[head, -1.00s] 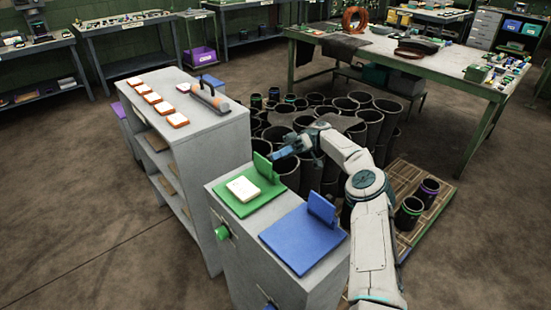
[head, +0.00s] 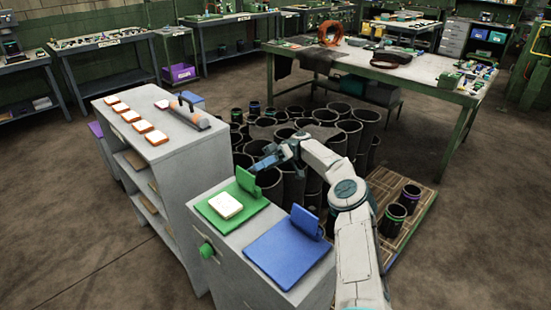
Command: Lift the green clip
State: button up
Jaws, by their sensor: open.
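The green clip (head: 247,181) appears to be the small upright green plate at the back of a flat green pad (head: 243,211) on a grey cabinet. A white-topped slice-like block (head: 226,205) lies on the pad in front of it. My gripper (head: 260,163) is open, just behind and above the clip in the head view. It looks empty, and a gap to the clip cannot be judged surely. The fingertips are small and dark against the dark tubes.
A blue pad (head: 288,255) with a blue upright plate (head: 306,222) sits to the right on the same cabinet. A taller grey shelf (head: 170,165) with several bread-like blocks and a grey-orange tool (head: 190,112) adjoins on the left. Black sleeves (head: 270,186) crowd behind.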

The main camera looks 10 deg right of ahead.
jog(key=s+d+r+p, duration=0.1)
jog(key=s+d+r, duration=0.4)
jog(key=d+r, duration=0.5)
jog(key=shift+d, duration=0.25)
jog(key=shift+s+a, duration=0.1)
